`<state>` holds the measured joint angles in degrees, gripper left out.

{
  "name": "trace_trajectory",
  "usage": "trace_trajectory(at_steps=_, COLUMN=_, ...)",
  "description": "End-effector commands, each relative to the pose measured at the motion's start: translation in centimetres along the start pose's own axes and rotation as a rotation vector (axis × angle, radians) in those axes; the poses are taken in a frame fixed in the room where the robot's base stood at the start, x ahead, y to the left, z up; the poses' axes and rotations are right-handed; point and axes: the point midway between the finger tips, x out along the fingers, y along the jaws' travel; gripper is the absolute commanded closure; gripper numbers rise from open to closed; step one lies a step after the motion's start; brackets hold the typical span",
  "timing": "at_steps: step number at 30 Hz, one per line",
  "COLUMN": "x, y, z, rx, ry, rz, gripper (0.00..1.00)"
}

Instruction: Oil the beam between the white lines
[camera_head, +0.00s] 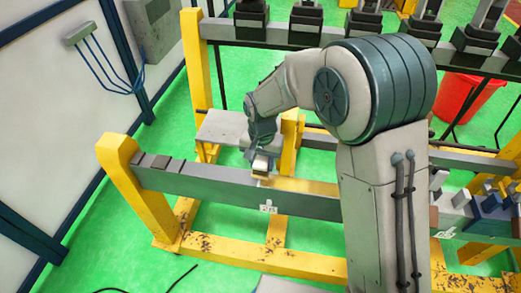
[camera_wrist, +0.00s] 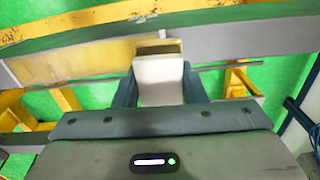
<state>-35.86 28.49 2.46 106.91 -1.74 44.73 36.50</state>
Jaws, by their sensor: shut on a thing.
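The grey beam (camera_head: 215,188) runs across the head view between yellow supports. A golden, shiny patch (camera_head: 300,186) covers its top from beside my gripper to behind my arm; the patch also shows in the wrist view (camera_wrist: 80,62). A short white line (camera_head: 262,178) crosses the beam's top at the patch's left end, and it shows in the wrist view (camera_wrist: 162,34). My gripper (camera_head: 261,158) is shut on a pale block-like tool (camera_wrist: 160,78), probably a brush, with a dark far end. The tool's end is over or on the beam by this line; contact is unclear. My arm hides the patch's right end.
A white label (camera_head: 268,207) is on the beam's front face. A grey plate (camera_head: 222,127) sits behind the beam. Several blue and grey parts (camera_head: 485,205) stand at the right, and a red bin (camera_head: 468,97) is behind. Green floor shows around the yellow frame.

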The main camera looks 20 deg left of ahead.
Motion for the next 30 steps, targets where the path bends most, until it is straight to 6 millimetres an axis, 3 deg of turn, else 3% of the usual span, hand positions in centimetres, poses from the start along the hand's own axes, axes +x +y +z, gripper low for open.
trace_trajectory(at_steps=6, x=-2.4, y=0.2, z=-0.1, rx=0.005, ry=0.001, rz=-0.001, gripper=0.84)
trace_trajectory(at_steps=12, x=-3.5, y=0.4, z=-0.2, rx=0.008, ry=0.001, rz=-0.001, gripper=0.84)
trace_trajectory(at_steps=30, x=-3.5, y=0.4, z=-0.2, rx=0.008, ry=0.000, rz=0.000, gripper=0.84)
